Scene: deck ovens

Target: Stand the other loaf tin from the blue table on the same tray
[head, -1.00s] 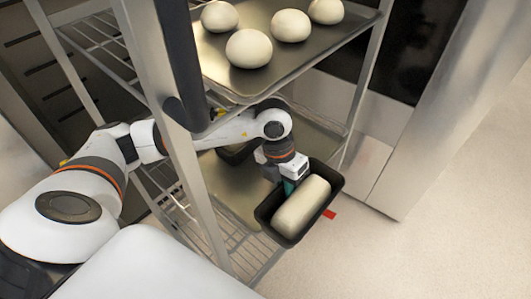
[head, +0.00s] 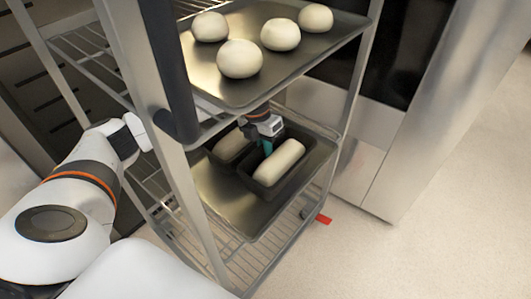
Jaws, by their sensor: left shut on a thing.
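My left gripper (head: 267,143) is shut on a black loaf tin (head: 262,190) at its back left wall. The tin holds a pale dough loaf (head: 279,163) and is upright at the lower tray (head: 220,193) in the rack. It looks to be on or just above the tray; I cannot tell whether it touches. A second loaf tin (head: 222,160) with dough stands on the same tray just left of it, partly hidden by the rack and upper tray. The blue table and my right gripper are not in view.
An upper tray (head: 213,75) with several round dough balls hangs close above my left gripper. Rack posts (head: 196,215) stand in front and at the right. The tray's front left part is bare. Open floor lies to the right.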

